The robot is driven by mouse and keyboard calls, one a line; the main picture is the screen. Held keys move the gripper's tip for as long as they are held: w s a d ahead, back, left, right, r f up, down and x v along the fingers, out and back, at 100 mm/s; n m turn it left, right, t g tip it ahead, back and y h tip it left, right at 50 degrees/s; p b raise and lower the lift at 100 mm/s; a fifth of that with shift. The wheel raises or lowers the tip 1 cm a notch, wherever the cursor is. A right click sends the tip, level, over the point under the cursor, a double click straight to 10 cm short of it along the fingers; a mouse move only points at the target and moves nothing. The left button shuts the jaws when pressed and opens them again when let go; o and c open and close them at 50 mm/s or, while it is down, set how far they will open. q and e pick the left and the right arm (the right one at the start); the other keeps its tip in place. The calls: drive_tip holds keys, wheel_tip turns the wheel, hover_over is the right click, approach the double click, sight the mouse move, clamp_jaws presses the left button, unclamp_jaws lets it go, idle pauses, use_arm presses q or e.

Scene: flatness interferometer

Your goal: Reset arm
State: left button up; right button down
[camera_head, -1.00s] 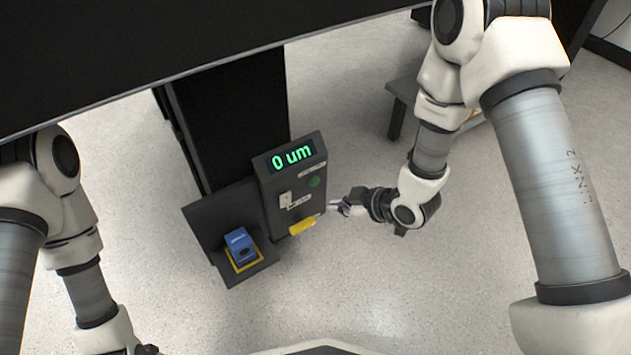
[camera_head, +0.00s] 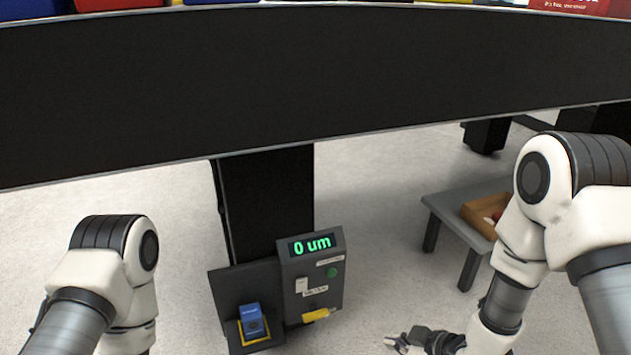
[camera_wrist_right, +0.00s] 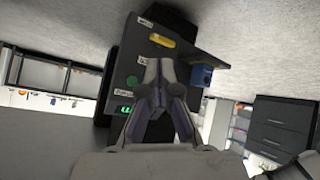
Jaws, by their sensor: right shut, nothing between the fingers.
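My right gripper (camera_head: 402,342) is low in the head view, to the right of the interferometer, apart from it. In the right wrist view its fingers (camera_wrist_right: 162,66) are shut with nothing between them, in front of the dark panel. The interferometer panel (camera_head: 312,284) shows "0 um" in green, with a green button (camera_head: 332,272) and a yellow handle (camera_head: 316,315). A blue block (camera_head: 252,322) sits on a yellow-edged pad on the shelf left of the panel. My left arm (camera_head: 110,275) enters at the left; its gripper is outside the view.
A wide black panel (camera_head: 300,75) spans the upper head view above the interferometer. A grey bench (camera_head: 455,205) with an orange-brown box (camera_head: 478,217) stands at right. In the right wrist view a dark drawer cabinet (camera_wrist_right: 280,125) is at right. Open floor lies between interferometer and bench.

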drive_tip(key=s+d+f+m+g+h+p, duration=0.2)
drive_tip(key=s+d+m+g+h+p, duration=0.25)
drive_tip(key=s, duration=0.85)
drive_tip(key=s+d+f+m+g+h+p, duration=0.1)
drive_tip(key=s+d+m+g+p, duration=0.25)
drive_tip(key=s+m+p, duration=0.6)
use_arm(q)
wheel_tip(320, 180, up, 49)
drive_tip(key=p, duration=3.5)
drive_tip(key=shift+s+d, duration=0.2)
drive_tip(key=shift+s, duration=0.15)
use_arm(e)
wheel_tip(320, 180, up, 38)
drive_tip(key=s+d+n, duration=0.1)
drive_tip(key=s+n, duration=0.1)
drive_tip(key=s, duration=0.1)
drive_tip(key=shift+f+t, duration=0.25)
drive_tip(key=shift+t, duration=0.05)
